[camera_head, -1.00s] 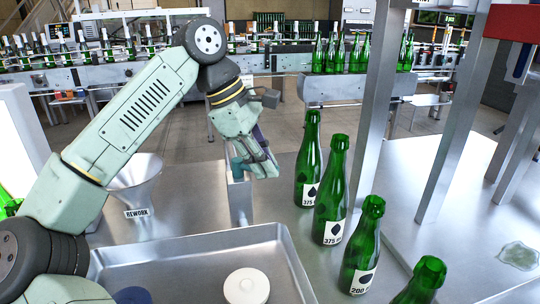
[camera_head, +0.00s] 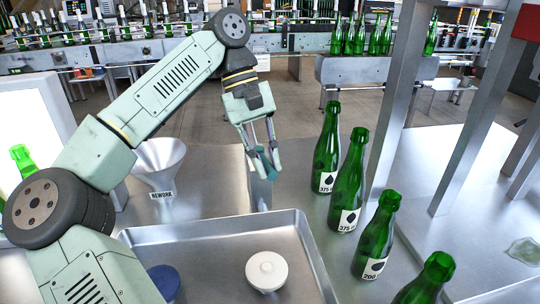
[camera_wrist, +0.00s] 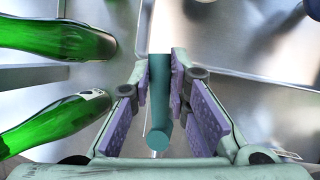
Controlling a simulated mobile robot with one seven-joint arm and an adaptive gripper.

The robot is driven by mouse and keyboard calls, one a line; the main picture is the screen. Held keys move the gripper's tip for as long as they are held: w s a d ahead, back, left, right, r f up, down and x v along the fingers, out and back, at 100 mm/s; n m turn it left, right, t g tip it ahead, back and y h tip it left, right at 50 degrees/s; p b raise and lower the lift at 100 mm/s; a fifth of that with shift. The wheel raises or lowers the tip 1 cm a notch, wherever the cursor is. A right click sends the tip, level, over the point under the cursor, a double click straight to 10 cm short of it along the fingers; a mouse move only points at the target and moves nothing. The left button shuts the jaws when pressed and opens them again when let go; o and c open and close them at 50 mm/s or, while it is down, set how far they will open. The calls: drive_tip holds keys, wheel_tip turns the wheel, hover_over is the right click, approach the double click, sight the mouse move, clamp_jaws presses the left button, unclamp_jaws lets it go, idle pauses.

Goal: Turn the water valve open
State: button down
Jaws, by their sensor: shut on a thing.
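The water valve shows as a teal handle (camera_head: 267,166) on top of a metal post in the middle of the head view. In the wrist view it is a teal bar (camera_wrist: 159,105) lying lengthwise between my purple finger pads. My gripper (camera_head: 263,160) points down at the handle with a finger on either side, shut on it. The gripper also shows in the wrist view (camera_wrist: 163,85). The fingers hide part of the handle in the head view, and the valve body is not clearly visible.
Several green bottles (camera_head: 347,185) stand in a row right of the valve. A metal tray (camera_head: 215,225) with a white round lid (camera_head: 266,270) and a blue one (camera_head: 164,280) lies in front. A funnel marked REWORK (camera_head: 160,165) stands left. Metal uprights (camera_head: 400,100) rise at right.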

drive_tip(key=shift+s+a+m+g+y, duration=0.1)
drive_tip(key=shift+a+m+g+y, duration=0.3)
drive_tip(key=shift+m, duration=0.5)
drive_tip(key=shift+a, duration=0.1)
drive_tip(key=c, duration=1.5)
unclamp_jaws()
